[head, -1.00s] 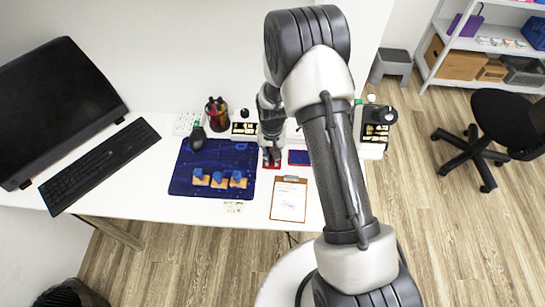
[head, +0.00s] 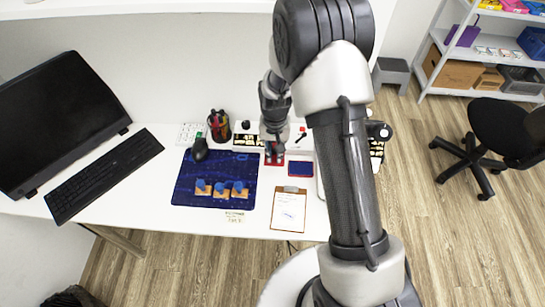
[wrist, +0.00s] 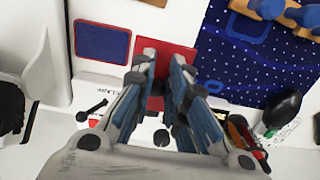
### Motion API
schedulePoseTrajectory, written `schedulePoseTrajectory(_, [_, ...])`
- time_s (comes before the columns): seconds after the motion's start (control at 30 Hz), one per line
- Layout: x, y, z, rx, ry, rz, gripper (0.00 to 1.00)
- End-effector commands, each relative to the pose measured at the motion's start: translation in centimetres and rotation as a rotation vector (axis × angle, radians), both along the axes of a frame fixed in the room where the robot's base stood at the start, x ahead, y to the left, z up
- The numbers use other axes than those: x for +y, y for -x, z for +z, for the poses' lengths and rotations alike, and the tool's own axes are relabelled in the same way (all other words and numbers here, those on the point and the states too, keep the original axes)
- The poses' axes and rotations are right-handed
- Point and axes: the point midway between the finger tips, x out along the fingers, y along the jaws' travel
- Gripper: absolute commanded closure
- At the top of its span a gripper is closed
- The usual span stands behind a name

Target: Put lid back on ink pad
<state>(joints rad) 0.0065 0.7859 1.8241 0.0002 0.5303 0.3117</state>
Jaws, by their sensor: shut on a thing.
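The ink pad (head: 300,169) is a blue rectangle with a red rim, lying open on the white desk. It also shows in the wrist view (wrist: 102,41). The red lid (wrist: 164,52) is a flat square beside the pad, between the pad and the blue mat. In the head view the lid (head: 275,162) is partly hidden under my gripper (head: 274,153). My gripper points down and is shut on the lid, with its fingertips (wrist: 163,66) at the lid's middle. I cannot tell how high the lid is above the desk.
A dark blue mat (head: 190,188) holds three blue-topped wooden stamps (head: 220,190) and a black mouse (head: 200,150). A clipboard (head: 289,209) lies in front of the pad. A pen cup (head: 219,126) and a white tray (head: 245,138) stand behind. A keyboard (head: 103,175) is at left.

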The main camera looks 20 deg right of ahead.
Motion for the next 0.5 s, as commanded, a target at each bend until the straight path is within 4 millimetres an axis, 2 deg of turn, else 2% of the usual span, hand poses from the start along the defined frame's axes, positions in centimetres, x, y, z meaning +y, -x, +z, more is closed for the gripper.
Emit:
schedulePoseTrajectory(0.2, [-5.8,1.7,-0.2,0.002,0.000,-0.006,1.00])
schedulePoseTrajectory(0.3, [-7.8,2.4,-0.5,0.001,0.001,-0.003,1.00])
schedulePoseTrajectory(0.5, [-8.9,2.9,-0.9,0.001,0.001,0.004,1.00])
